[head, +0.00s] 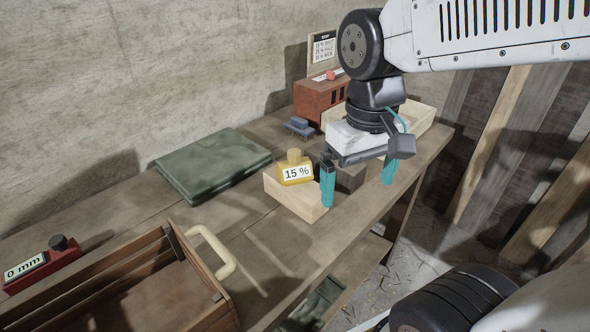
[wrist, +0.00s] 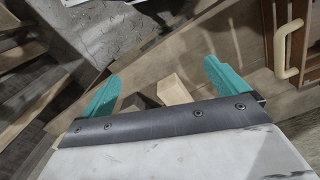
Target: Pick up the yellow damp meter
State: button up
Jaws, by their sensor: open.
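The yellow damp meter (head: 294,172) has a white "15 %" label and a tan knob on top. It stands upright on a pale timber block (head: 306,205) on the bench. My gripper (head: 359,188) is open, its teal fingers pointing down, to the right of the meter. The left finger is close to the meter in the picture; I cannot tell whether they touch. In the wrist view, the open gripper (wrist: 160,74) shows a pale timber end (wrist: 173,88) between its fingers. The meter cannot be made out in the wrist view.
A wooden crate (head: 215,310) with a pale handle stands in front. A red "0 mm" gauge (head: 41,264) is at left. A folded green cloth (head: 213,163) lies behind. A reddish-brown box (head: 317,96) stands at the back.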

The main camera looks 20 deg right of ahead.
send_over(295, 163)
jog(key=s, duration=0.3)
notch_tip(295, 163, down, 4)
jog(key=shift+m, duration=0.6)
jog(key=w, duration=0.4)
jog(key=shift+a+r, duration=0.15)
jog(key=shift+a, duration=0.05)
jog(key=shift+w, duration=0.2)
jog(key=f, duration=0.7)
jog(key=shift+s+d+f, duration=0.15)
jog(key=shift+d+f, duration=0.1)
jog(key=shift+d, duration=0.15)
jog(key=c, duration=1.2)
jog(key=shift+c, duration=0.2)
